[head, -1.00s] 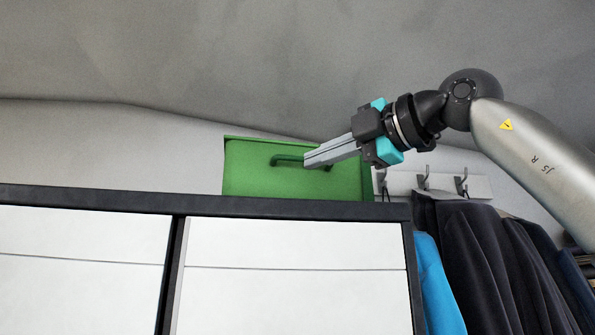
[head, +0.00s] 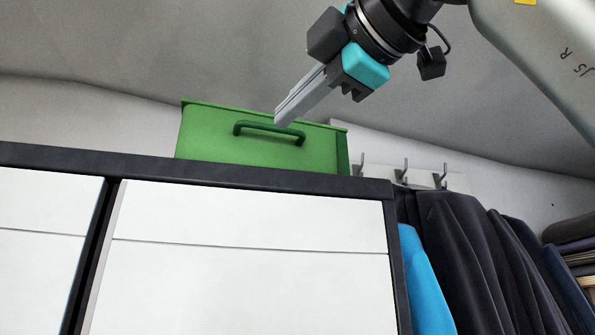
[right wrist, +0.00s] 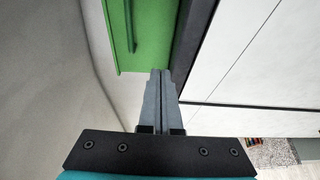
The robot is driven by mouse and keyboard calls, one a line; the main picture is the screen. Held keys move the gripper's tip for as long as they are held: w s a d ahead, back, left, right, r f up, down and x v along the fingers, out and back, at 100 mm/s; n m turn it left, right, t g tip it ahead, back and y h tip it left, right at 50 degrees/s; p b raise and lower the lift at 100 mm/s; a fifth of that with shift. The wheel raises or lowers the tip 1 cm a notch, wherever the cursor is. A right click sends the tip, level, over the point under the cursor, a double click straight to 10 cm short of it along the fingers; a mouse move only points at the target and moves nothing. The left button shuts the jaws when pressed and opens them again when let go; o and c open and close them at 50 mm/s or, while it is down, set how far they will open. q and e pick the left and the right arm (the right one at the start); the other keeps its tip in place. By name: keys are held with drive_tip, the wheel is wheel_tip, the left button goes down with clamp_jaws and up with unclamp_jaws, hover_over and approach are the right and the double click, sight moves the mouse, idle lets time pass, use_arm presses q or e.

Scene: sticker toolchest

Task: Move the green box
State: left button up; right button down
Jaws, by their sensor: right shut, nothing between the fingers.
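The green box (head: 225,138) sits on top of a tall cabinet with a dark frame. A green bar handle (head: 262,128) runs across its front. My right gripper (head: 282,117) is shut and empty. In the head view its fingertips overlap the handle near its right part; touching or apart, I cannot tell. In the right wrist view the shut fingers (right wrist: 161,76) point towards the lower edge of the green box (right wrist: 150,30), and the handle (right wrist: 130,27) lies to their left. My left gripper is not in view.
The cabinet (head: 240,220) has white doors and a dark top edge. To its right, wall hooks (head: 404,170) hold dark clothes (head: 465,240) and a blue garment (head: 420,280). Folded items (head: 575,240) are stacked at far right.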

sight(259, 156)
drive_tip(key=p+x, duration=0.2)
drive_tip(key=x, duration=0.1)
drive_tip(key=p+x, duration=0.2)
drive_tip(key=x, duration=0.2)
drive_tip(key=d+p+x, duration=0.1)
drive_tip(key=p+x, duration=0.1)
drive_tip(key=x, duration=0.2)
drive_tip(key=shift+w+a+r, duration=0.1)
drive_tip(key=shift+w+r, duration=0.05)
drive_tip(key=shift+w, duration=0.4)
drive_tip(key=shift+w+p, duration=0.35)
drive_tip(key=shift+w, duration=0.25)
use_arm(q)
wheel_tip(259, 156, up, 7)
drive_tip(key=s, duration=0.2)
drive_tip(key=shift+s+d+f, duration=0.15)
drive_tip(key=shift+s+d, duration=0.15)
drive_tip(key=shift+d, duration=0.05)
use_arm(e)
drive_tip(key=shift+w, duration=0.1)
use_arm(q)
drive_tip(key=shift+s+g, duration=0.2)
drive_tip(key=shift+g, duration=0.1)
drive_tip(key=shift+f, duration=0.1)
